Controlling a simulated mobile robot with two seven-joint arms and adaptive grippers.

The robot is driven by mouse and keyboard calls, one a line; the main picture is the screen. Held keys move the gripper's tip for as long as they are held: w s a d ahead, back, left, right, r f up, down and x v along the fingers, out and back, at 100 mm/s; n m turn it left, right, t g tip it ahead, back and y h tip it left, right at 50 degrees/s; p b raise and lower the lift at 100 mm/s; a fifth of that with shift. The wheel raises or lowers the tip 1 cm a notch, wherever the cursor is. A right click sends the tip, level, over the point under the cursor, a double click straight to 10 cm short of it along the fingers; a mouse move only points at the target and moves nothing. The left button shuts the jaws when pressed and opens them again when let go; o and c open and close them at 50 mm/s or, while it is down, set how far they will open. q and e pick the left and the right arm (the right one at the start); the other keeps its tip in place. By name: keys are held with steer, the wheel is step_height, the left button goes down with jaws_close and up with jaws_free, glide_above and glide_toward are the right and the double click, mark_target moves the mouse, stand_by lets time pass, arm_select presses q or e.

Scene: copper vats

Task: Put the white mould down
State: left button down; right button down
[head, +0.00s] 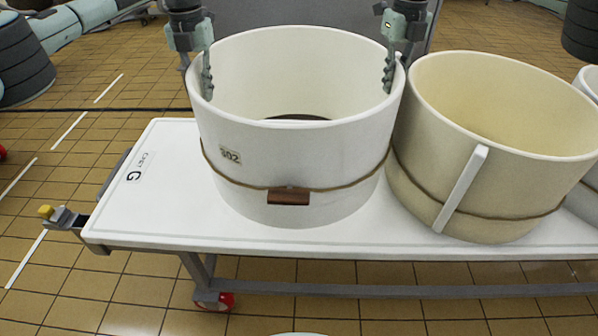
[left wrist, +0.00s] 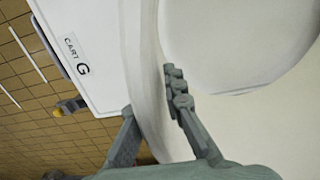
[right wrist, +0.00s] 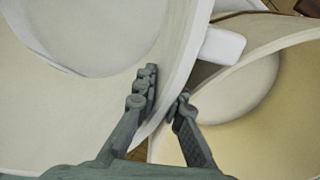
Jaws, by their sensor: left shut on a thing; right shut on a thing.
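Each has one finger inside the wall. The left wrist view shows the left fingers (left wrist: 153,95) astride the wall, and the right wrist view shows the right fingers (right wrist: 166,90) likewise.
A cream mould (head: 490,130) with a white bar stands close on the right, touching or nearly touching the white one. Another pale mould (head: 590,85) is cut off at the right edge. The cart's left end, marked Cart G, is bare.

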mark_target(197, 62)
arm_select(q)
steer(key=shift+f, duration=0.1)
arm_select(e)
steer(key=shift+f, duration=0.1)
